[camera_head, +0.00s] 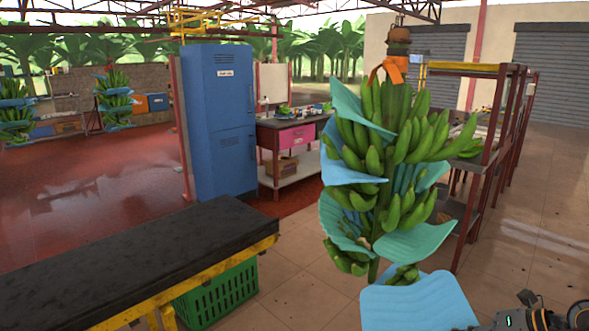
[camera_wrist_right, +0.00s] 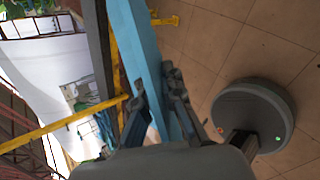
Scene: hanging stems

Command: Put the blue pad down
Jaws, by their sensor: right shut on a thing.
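A light blue pad (camera_head: 418,303) is at the bottom of the head view, below the hanging banana stem (camera_head: 388,160). In the right wrist view the same pad (camera_wrist_right: 138,45) is seen nearly edge-on, between the fingers of my right gripper (camera_wrist_right: 154,95). My right gripper is shut on the pad. Part of my right arm shows at the lower right of the head view. Other blue and teal pads (camera_head: 419,243) remain tucked between the green banana hands on the stem. My left gripper is not in view.
A black-topped table (camera_head: 130,262) with a yellow frame stands at lower left, its top bare. A green crate (camera_head: 218,295) sits beneath it. A blue locker (camera_head: 218,120) and a workbench (camera_head: 290,135) stand behind. A shelf rack (camera_head: 480,185) is right of the stem.

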